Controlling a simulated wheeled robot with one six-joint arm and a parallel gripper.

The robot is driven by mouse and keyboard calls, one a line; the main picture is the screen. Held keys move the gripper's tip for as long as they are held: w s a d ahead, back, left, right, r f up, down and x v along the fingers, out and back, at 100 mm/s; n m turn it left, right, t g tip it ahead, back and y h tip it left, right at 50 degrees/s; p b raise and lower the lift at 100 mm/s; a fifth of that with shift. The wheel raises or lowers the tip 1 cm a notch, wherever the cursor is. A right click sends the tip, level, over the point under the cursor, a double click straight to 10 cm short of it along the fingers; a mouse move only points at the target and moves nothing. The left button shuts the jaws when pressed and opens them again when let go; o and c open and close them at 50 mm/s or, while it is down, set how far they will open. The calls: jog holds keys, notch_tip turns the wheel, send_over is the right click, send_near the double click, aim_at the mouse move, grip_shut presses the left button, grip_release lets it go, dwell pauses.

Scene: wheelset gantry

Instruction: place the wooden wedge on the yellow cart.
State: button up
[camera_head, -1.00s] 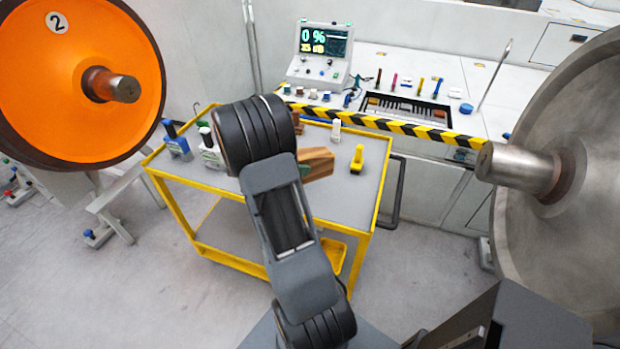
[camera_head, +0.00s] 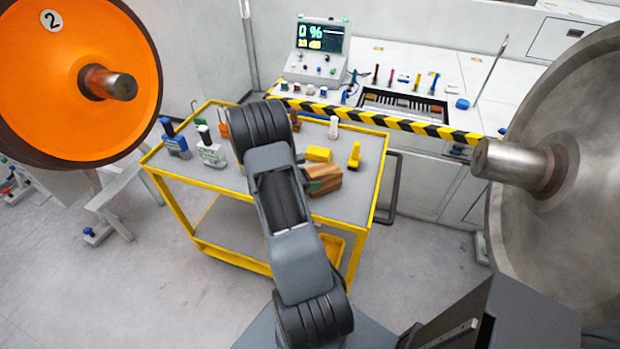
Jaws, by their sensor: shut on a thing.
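The wooden wedge (camera_head: 325,179), brown with striped grain, shows just right of my arm, over the right part of the yellow cart's grey top. My gripper (camera_head: 307,181) is mostly hidden behind my arm; only a dark bit shows at the wedge's left end, and it is shut on the wedge. The yellow cart (camera_head: 348,219) stands in the middle with a yellow frame and a lower shelf. I cannot tell whether the wedge touches the cart top.
A striped bar (camera_head: 400,123) runs behind. An orange wheel (camera_head: 50,70) and a grey wheel (camera_head: 570,180) flank the cart.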

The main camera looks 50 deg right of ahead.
jog(key=shift+f, duration=0.1)
jog(key=shift+f+b, duration=0.15)
jog(key=shift+b, duration=0.15)
jog(key=o, duration=1.2)
